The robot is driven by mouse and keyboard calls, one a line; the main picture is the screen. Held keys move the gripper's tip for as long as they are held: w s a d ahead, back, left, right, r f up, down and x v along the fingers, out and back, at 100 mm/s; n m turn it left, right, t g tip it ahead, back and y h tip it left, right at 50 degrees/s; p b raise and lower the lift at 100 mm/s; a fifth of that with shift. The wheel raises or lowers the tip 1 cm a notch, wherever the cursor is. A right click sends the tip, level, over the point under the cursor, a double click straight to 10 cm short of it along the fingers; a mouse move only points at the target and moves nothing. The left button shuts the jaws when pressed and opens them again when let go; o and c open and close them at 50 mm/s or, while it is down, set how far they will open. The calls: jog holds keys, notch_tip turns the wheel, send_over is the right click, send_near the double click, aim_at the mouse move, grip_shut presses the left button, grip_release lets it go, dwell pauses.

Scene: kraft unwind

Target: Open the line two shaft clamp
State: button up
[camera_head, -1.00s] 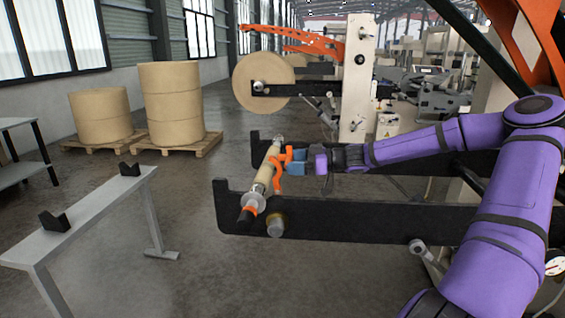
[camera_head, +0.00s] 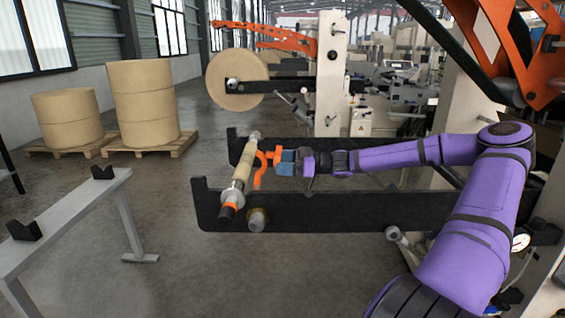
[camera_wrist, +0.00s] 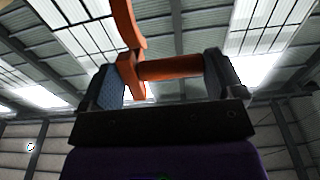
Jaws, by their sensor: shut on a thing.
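The line two shaft clamp (camera_head: 258,178) is an orange curved piece with a handle bar, just right of the shaft. In the wrist view the orange bar (camera_wrist: 170,69) spans between my two finger pads, with a curved orange arm rising from its left end. My gripper (camera_head: 285,161) is shut on the clamp's handle. The shaft (camera_head: 240,176), with a tan core on it, lies across the two black arms (camera_head: 310,212). In the head view a small gap shows between the clamp's curve and the shaft; whether they touch lower down is unclear.
A grey bench (camera_head: 70,222) with two black V-shaped rests stands at the left. Paper rolls (camera_head: 140,100) on pallets stand behind. Another unwind arm holds a roll (camera_head: 235,88) at the back. The floor between bench and black arms is clear.

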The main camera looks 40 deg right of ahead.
jog(key=shift+f, duration=0.15)
jog(key=o, duration=1)
jog(key=shift+o, duration=0.2)
jog(key=v, duration=1)
jog(key=shift+s+d, duration=0.2)
jog(key=shift+d, duration=0.1)
